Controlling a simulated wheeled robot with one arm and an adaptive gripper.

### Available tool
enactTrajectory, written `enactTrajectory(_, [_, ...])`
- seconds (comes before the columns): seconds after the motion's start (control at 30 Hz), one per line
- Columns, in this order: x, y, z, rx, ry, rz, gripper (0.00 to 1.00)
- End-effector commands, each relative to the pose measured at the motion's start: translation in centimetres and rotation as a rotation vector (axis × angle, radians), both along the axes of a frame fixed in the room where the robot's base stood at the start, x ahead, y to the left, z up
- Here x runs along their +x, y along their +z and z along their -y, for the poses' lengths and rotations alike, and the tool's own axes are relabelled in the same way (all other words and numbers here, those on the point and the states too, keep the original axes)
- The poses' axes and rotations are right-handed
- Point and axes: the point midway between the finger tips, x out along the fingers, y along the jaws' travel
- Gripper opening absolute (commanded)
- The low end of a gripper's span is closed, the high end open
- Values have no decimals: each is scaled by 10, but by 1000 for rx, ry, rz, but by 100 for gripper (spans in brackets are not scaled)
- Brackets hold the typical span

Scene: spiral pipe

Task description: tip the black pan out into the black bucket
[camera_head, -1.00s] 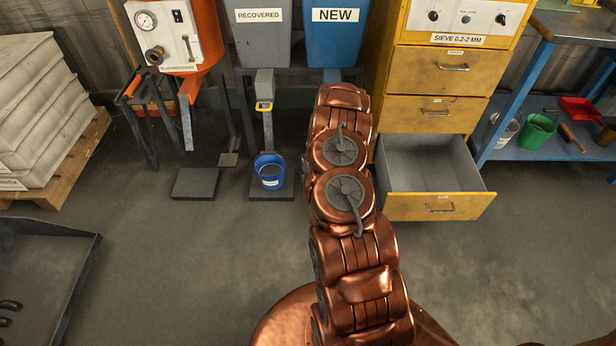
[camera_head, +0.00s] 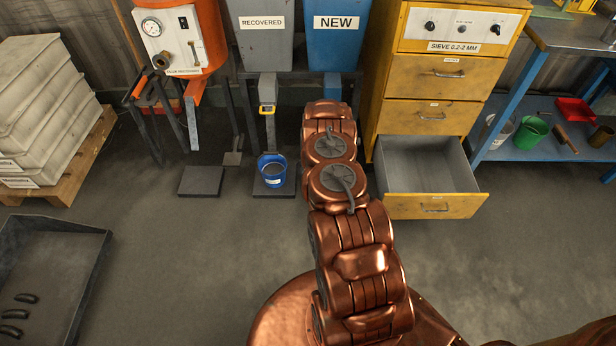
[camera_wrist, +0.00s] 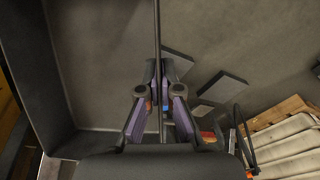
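In the wrist view a dark, straight-walled pan (camera_wrist: 58,70) fills the left side. I take it for the black pan. Its thin upright edge runs between the fingers of my gripper (camera_wrist: 156,75), and the purple pads close in on that edge from both sides. No contents can be made out in the part of the pan that shows. In the head view my arm hides my gripper and the pan. I cannot see a black bucket in either view; a blue bucket (camera_head: 272,173) stands upright on a dark mat below the hoppers.
A grey bin marked RECOVERED (camera_head: 262,38) and a blue NEW bin (camera_head: 336,45) stand behind. A yellow cabinet (camera_head: 446,75) has its lowest drawer (camera_head: 433,206) open at right. A dark floor tray (camera_head: 75,232) with several black curved pieces lies at left. Middle floor is clear.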

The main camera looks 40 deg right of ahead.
Motion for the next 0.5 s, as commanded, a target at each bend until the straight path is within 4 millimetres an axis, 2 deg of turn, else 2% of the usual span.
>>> enactTrajectory(0.5, [6,-8,0,-26,2,-93,0])
